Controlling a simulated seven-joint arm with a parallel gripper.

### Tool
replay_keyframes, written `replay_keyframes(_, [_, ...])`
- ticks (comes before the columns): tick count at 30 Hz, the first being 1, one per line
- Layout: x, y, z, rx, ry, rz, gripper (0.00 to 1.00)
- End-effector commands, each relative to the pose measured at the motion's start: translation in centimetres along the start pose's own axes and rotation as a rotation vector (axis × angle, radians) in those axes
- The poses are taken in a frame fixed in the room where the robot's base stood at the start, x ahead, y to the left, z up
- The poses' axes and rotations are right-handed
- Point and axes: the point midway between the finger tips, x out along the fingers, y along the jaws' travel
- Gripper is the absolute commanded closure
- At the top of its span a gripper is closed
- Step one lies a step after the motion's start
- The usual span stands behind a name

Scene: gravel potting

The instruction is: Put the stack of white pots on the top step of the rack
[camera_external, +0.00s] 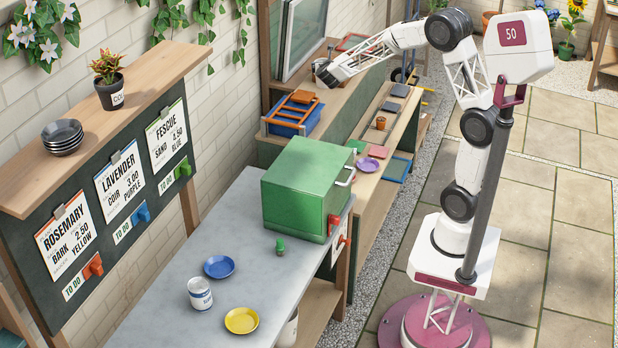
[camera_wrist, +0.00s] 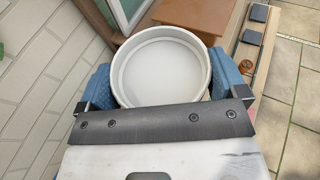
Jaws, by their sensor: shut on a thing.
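In the wrist view, a round white pot (camera_wrist: 165,72) sits between the blue fingers of my gripper (camera_wrist: 160,84), which is shut on it. I look into its wide, empty mouth; whether other pots are nested under it is hidden. In the external view my gripper (camera_external: 324,72) is at the far end, over the wooden ledge in front of the window, and the pot is too small there to make out clearly. I cannot tell for sure which wooden structure is the rack; a wooden stand (camera_external: 605,65) is cut off at the top right edge.
A green box (camera_external: 300,190) stands on the grey table (camera_external: 190,308). A lower wooden bench (camera_external: 376,190) holds trays, a purple saucer (camera_external: 367,164) and a small brown pot (camera_external: 381,122).

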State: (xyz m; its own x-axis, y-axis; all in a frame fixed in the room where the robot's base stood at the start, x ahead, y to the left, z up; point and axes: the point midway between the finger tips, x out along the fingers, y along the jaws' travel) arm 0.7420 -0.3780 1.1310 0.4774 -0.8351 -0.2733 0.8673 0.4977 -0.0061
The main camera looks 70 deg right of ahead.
Motion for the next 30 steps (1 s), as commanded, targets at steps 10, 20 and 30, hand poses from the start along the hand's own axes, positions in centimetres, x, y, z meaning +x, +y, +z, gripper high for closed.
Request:
replay_keyframes(10, [2.1,-5.7,-6.1,-0.010,0.017,0.039,0.50])
replay_keyframes(20, [2.3,-6.3,-7.2,-0.011,0.023,0.050,0.50])
replay_keyframes(30, [2.7,-6.1,-7.1,-0.010,0.023,0.049,0.50])
